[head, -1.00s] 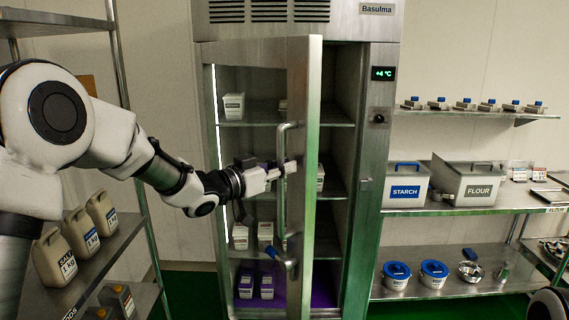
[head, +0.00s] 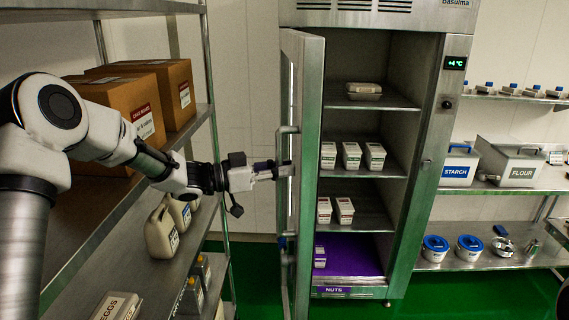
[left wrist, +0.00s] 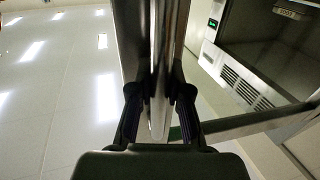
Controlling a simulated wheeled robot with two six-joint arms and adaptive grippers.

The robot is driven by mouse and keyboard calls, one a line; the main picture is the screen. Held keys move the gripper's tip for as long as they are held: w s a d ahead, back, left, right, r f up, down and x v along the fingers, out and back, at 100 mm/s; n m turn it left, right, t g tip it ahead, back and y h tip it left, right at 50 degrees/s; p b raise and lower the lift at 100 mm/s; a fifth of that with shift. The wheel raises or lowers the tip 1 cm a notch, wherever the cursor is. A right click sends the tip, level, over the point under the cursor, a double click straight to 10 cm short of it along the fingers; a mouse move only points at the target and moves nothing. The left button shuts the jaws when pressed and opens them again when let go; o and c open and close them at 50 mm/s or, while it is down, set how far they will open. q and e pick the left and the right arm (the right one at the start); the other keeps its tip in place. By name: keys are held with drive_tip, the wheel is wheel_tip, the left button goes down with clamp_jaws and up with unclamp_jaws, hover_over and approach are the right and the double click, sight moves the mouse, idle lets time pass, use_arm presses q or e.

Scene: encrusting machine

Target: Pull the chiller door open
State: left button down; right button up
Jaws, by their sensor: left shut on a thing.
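The chiller (head: 425,165) is a tall steel cabinet. Its door (head: 308,160) is swung wide open to the left, seen nearly edge-on in the head view. The vertical bar handle (head: 282,190) is on the door's left side. My left gripper (head: 284,170) is shut on the handle. In the left wrist view its two dark fingers (left wrist: 160,105) close on the steel bar from both sides. My right gripper does not show.
Chiller shelves hold white tubs (head: 351,155). At left, close to my left arm, a steel rack (head: 130,215) carries cardboard boxes (head: 130,105) and jugs (head: 162,235). At right, shelves hold the starch bin (head: 457,170), the flour bin (head: 508,165) and blue-lidded buckets (head: 435,247). Green floor is clear before the chiller.

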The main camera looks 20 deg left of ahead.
sight(280, 127)
use_arm(q)
drive_tip(key=shift+d, duration=0.1)
drive_tip(key=c, duration=1.1)
unclamp_jaws()
drive_tip(key=shift+r, duration=0.1)
wheel_tip(280, 127, up, 10)
drive_tip(key=shift+s+f, duration=0.1)
drive_tip(key=shift+s, duration=0.05)
